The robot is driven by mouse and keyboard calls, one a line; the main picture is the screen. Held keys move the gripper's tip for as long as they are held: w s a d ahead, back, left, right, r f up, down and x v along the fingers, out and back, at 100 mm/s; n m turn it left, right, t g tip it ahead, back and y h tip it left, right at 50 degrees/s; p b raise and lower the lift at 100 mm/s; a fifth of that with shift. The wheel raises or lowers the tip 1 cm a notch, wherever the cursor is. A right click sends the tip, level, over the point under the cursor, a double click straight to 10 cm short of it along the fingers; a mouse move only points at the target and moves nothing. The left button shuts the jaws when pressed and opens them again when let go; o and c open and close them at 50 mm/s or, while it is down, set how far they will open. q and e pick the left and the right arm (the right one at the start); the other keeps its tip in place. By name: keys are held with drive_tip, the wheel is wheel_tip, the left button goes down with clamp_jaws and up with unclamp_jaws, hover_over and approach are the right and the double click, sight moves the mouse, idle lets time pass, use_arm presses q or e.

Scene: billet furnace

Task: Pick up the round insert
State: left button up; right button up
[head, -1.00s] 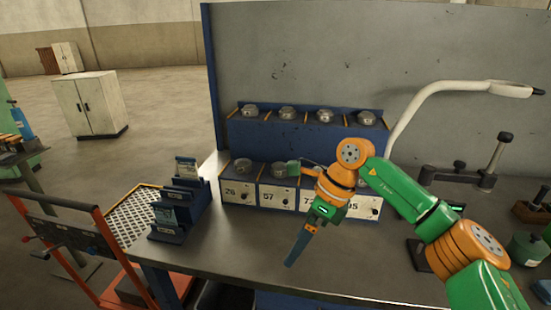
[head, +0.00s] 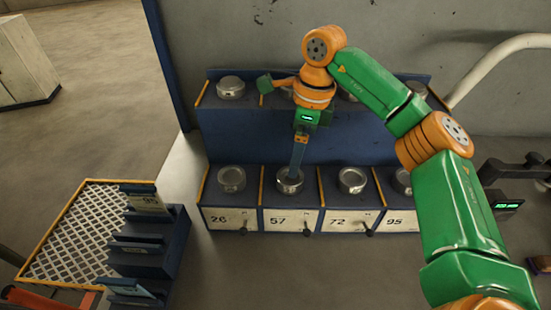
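Round metal inserts sit in two rows on a blue rack. In the lower row, one insert (head: 231,179) is above label 26, one (head: 289,187) above 57, one (head: 352,181) above 72, and one (head: 402,181) above 95. My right gripper (head: 297,177) points down, its blue finger tips at the insert above 57. The fingers overlap in this view, so I cannot tell whether they are open or touching it. The upper row has an insert (head: 230,88) at the left; others there are partly hidden by my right arm. My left gripper is out of view.
The blue rack (head: 330,140) stands against a grey back panel (head: 230,35). A blue stepped holder (head: 170,255) with cards stands at the left front, by a yellow-edged mesh tray (head: 80,230). A pale curved arm (head: 490,65) and dark fixture (head: 515,180) are at right.

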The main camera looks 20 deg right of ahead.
sight(290, 180)
drive_tip(key=shift+w+r, duration=0.1)
drive_tip(key=shift+s, duration=0.2)
drive_tip(key=f+p, duration=0.2)
drive_tip(key=a+f+p, duration=0.1)
drive_tip(key=f, duration=0.1)
drive_tip(key=shift+s, duration=0.4)
drive_tip(key=f, duration=0.2)
drive_tip(key=shift+w+a+f, duration=0.15)
drive_tip(key=shift+w+f, duration=0.2)
drive_tip(key=shift+s, duration=0.1)
drive_tip(key=c, duration=0.7)
drive_tip(key=shift+r, duration=0.1)
clamp_jaws()
